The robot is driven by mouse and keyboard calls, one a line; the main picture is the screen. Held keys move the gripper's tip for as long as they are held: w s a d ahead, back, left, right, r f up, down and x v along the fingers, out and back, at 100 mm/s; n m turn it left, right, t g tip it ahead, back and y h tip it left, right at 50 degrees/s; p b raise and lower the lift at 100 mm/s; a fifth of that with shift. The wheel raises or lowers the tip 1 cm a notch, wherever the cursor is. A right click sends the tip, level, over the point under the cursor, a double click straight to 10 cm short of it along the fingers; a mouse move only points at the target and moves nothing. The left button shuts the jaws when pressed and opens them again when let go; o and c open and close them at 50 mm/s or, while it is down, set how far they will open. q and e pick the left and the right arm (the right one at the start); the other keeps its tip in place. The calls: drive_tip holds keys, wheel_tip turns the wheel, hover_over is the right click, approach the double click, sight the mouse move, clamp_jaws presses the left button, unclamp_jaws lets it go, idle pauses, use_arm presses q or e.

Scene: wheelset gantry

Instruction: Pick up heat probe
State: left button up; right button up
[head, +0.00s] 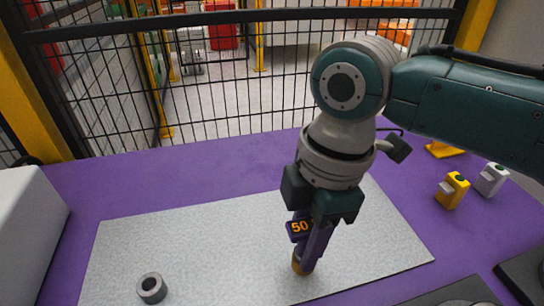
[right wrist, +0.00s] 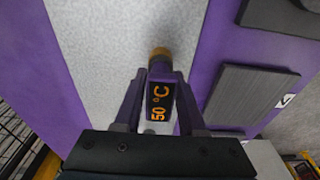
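The heat probe (head: 299,228) is a dark purple tool with an orange "50" readout and a yellow-brown tip. It is over the pale grey mat in the head view, its tip low and close to the mat; I cannot tell whether it touches. In the right wrist view the probe (right wrist: 160,95) shows "50 °C" and lies between the two purple fingers. My right gripper (head: 312,250) points down, and its fingers (right wrist: 160,78) close against both sides of the probe. My left gripper is out of view.
A grey ring (head: 151,288) sits on the mat (head: 215,245) at the front left. A yellow device (head: 452,190) and a white one (head: 490,179) stand on the purple table at right. A black mesh fence (head: 200,80) runs behind. The mat's middle left is clear.

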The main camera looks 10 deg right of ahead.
clamp_jaws()
drive_tip(key=shift+r, duration=0.1)
